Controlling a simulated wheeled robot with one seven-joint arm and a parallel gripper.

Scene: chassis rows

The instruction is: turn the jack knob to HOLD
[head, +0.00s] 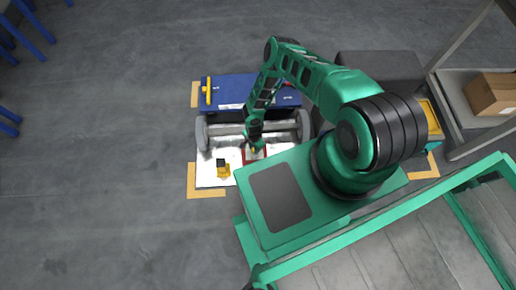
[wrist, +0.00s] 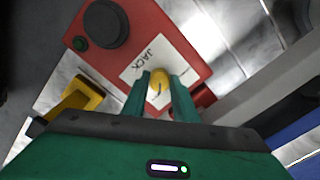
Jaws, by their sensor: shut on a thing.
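The jack knob (wrist: 158,86) is a yellow knob on a white plate marked JACK (wrist: 135,73). The plate is on a red panel (wrist: 145,35), which also carries a large black round knob (wrist: 105,22) and a small green button (wrist: 81,43). My gripper (wrist: 159,84) is shut on the yellow knob, one green finger on each side. In the head view my gripper (head: 254,143) is over the red panel on the white chassis plate. No HOLD mark can be read; the plate's lower part is hidden by my fingers.
A yellow part with a black top (head: 222,169) stands on the white plate, left of my gripper. A blue cover (head: 240,91) with a yellow handle (head: 208,90) lies behind. A shelf with a cardboard box (head: 493,94) stands right. Open floor lies left.

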